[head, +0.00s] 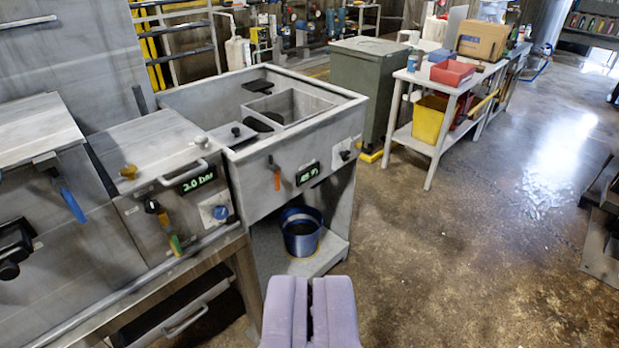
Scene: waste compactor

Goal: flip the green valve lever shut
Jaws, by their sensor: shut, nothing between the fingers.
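The green valve lever (174,243) is on the front of the grey machine box with the "2.0 bar" display, left of centre in the head view. Its small green handle hangs down and slightly right, below a black-and-yellow fitting (152,207). My gripper (310,285) shows at the bottom centre with its two purple fingers together and nothing between them. It is to the right of the lever and apart from it.
A blue-handled lever (72,205) is further left. An orange lever (277,178) is on the sink unit (240,205), above a blue bucket (301,236). A metal rail (140,285) runs below the box.

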